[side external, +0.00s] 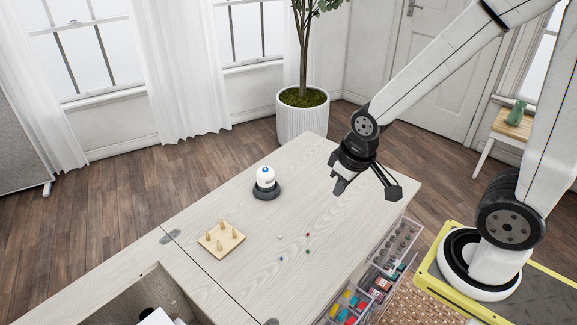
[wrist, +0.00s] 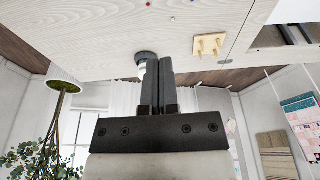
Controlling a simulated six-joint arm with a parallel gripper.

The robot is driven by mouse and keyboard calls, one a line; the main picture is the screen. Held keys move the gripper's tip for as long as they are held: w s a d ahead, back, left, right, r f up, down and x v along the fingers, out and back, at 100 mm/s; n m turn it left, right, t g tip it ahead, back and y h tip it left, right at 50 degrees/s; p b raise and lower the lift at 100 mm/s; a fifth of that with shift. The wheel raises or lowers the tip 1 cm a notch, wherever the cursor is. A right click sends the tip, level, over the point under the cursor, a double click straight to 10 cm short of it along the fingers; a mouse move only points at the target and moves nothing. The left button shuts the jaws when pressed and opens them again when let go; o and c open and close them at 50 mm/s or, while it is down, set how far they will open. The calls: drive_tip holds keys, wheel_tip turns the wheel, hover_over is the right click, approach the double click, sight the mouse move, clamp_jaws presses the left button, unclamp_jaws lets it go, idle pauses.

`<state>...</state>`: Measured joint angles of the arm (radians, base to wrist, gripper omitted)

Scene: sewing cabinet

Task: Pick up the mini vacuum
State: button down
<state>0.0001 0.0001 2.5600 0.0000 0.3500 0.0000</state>
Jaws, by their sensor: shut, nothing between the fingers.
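The mini vacuum (side external: 265,177), white on top with a dark round base, stands upright on the wooden cabinet top, left of my gripper in the side external view. My gripper (side external: 338,186) is shut and empty, above the right part of the top and apart from the vacuum. In the wrist view the picture is upside down; the vacuum (wrist: 144,60) shows just left of the shut fingers (wrist: 157,62), which partly hide it.
A pegged wooden board (side external: 222,239) lies left of the vacuum. Several small colored bits (side external: 307,251) lie toward the front of the top. Clear organizers (side external: 397,242) hang at the right side. A potted tree (side external: 303,112) stands behind.

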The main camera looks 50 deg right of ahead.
unclamp_jaws()
drive_tip(key=n+t+y, duration=0.4)
drive_tip(key=n+t, duration=0.2)
drive_tip(key=t, duration=0.2)
hover_over(273, 171)
drive_tip(key=s+d, duration=0.1)
drive_tip(key=d, duration=0.1)
wheel_tip(273, 171, down, 10)
drive_tip(key=f+y, duration=0.1)
drive_tip(key=f, duration=0.1)
drive_tip(key=s+d+f+n+y, duration=0.1)
drive_tip(key=f+y, duration=0.1)
drive_tip(key=s+f+n+y, duration=0.1)
drive_tip(key=f+y, duration=0.1)
drive_tip(key=shift+s+d+f, duration=0.2)
drive_tip(key=shift+f, duration=0.15)
drive_tip(key=shift+x, duration=3.9)
drive_tip(key=shift+s+f, duration=0.15)
drive_tip(key=shift+f, duration=0.05)
